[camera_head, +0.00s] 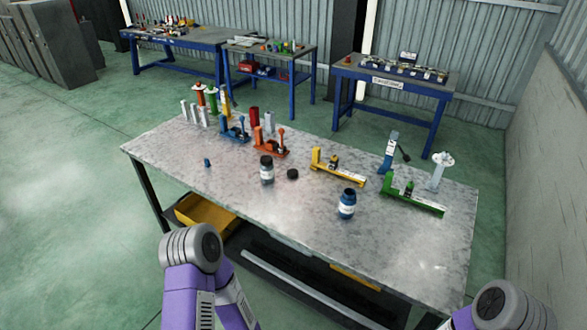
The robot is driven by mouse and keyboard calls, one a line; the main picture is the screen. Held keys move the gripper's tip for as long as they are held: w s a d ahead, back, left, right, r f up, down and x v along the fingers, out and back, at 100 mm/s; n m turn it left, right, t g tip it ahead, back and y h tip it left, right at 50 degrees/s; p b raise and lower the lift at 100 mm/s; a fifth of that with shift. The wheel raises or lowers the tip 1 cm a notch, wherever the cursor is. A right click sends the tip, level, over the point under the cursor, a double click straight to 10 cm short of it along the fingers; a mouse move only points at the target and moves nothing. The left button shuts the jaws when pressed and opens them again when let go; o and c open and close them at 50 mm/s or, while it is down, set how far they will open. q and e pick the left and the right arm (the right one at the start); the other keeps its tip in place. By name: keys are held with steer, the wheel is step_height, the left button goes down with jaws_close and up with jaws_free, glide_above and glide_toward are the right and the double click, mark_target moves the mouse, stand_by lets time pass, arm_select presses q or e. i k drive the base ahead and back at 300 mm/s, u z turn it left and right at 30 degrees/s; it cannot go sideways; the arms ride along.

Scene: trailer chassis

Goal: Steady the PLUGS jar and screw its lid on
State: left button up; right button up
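Two small jars stand upright on the grey metal-topped table (185,143). One is a dark-topped jar (267,171) with a pale label, near the middle of the table. The other is a blue jar (346,204) with a white label, nearer the front edge. The labels are too small to read, so I cannot tell which is the PLUGS jar. A round black lid (292,174) lies flat on the table just right of the dark-topped jar, apart from it. My purple arms show at the bottom left and bottom right; neither gripper is in view.
A yellow clamp (337,167), a green clamp (413,199) and orange (270,145) and blue (235,131) clamps stand along the back. A small blue piece (207,162) lies left of the jars. A yellow bin (203,214) sits under the table. The front right of the tabletop is clear.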

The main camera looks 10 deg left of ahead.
mark_target(347, 207)
steer(key=u, duration=0.4)
steer(key=k, duration=0.5)
steer(key=u, duration=1)
steer(key=k, duration=0.9)
steer(key=u, duration=0.75)
steer(key=i, duration=0.9)
steer(key=z, duration=0.25)
steer(key=i, duration=1.85)
steer(key=z, duration=1.75)
steer(key=i, duration=0.8)
steer(key=z, duration=0.75)
